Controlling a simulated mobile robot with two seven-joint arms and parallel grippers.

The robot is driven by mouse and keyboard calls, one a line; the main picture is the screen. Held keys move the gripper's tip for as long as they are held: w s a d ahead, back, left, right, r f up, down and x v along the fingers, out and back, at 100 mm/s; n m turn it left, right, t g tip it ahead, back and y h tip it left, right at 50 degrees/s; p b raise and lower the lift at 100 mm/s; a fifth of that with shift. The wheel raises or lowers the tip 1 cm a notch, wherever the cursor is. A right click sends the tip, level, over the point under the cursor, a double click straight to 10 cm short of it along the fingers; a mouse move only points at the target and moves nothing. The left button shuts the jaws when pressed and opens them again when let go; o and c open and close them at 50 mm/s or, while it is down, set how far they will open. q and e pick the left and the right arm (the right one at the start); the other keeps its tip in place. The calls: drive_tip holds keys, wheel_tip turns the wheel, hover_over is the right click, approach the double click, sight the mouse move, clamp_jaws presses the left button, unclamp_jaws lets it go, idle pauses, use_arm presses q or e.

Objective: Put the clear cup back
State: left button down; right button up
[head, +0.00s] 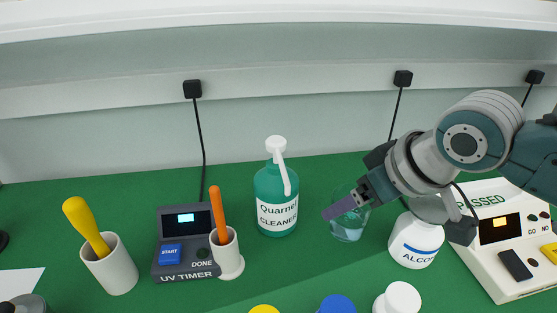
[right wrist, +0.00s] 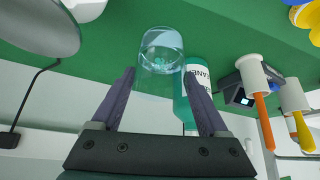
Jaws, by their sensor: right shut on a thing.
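The clear cup (head: 348,232) is upright on or just above the green bench, to the right of the teal cleaner bottle (head: 272,186). My right gripper (head: 345,206) is shut on the cup, with its purple-grey fingers at the cup's sides. In the right wrist view the cup (right wrist: 160,48) shows between and just past the two fingertips (right wrist: 159,76). I cannot tell whether its base touches the bench. My left gripper is not in view.
A white alcohol bottle (head: 414,245) stands close to the right of the cup, under my right arm. A white device with a display (head: 510,262) is at far right. At left are the UV timer (head: 185,256), an orange-handled tool (head: 217,213) in a holder and a yellow-handled pestle (head: 85,225).

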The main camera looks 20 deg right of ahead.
sight(349, 219)
wheel_tip(349, 219, down, 4)
drive_tip(key=shift+r+b, duration=0.25)
drive_tip(key=shift+b, duration=0.2)
drive_tip(key=o, duration=1.5)
drive_tip(key=shift+f, duration=0.1)
